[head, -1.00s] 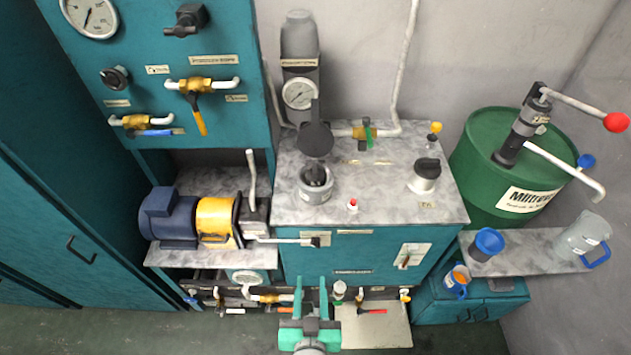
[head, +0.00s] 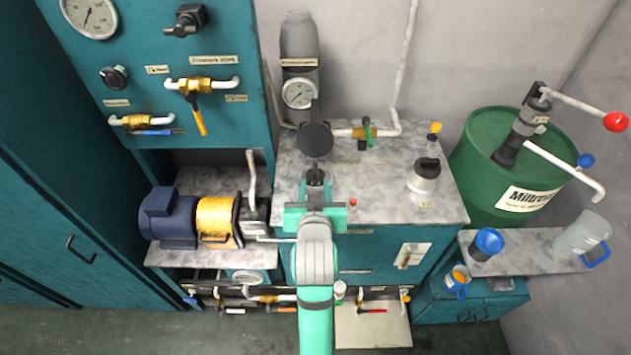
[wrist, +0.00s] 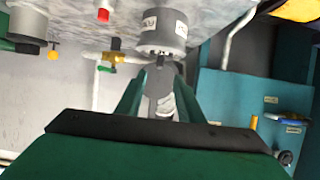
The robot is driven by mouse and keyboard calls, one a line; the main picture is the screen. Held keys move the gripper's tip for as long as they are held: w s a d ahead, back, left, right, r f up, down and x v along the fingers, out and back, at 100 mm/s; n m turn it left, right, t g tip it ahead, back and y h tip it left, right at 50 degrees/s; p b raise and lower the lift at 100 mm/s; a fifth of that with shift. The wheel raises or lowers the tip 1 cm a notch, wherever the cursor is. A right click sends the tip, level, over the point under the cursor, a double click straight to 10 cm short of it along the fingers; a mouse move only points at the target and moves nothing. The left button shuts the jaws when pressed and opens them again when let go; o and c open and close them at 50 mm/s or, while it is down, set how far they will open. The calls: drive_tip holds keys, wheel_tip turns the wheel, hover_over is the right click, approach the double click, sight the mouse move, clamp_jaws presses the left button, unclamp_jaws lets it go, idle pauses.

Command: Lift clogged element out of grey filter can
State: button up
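The grey filter can (wrist: 163,30) shows upside down at the top of the wrist view, with white labels on its side. In the head view my gripper hides most of it. The dark top of the clogged element (head: 315,177) shows just beyond my gripper in the head view. The round dark lid (head: 315,140) stands raised behind the can. My gripper (head: 315,196) is over the can's place on the tank top. In the wrist view its green fingers (wrist: 158,75) are apart, with nothing clearly held between them. Whether they touch the element cannot be told.
A pressure gauge (head: 299,93) and pipework stand behind the can. A blue and yellow motor (head: 195,218) is to the left. The tank top's right part (head: 390,205) is mostly clear.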

sight(315, 170)
drive_tip(key=x, duration=1)
drive_tip(key=shift+w+r, duration=0.1)
drive_tip(key=shift+w, duration=0.15)
drive_tip(key=shift+w+d, duration=0.1)
drive_tip(key=shift+d, duration=0.05)
drive_tip(key=c, duration=0.8)
drive_tip(key=shift+a, duration=0.2)
clamp_jaws()
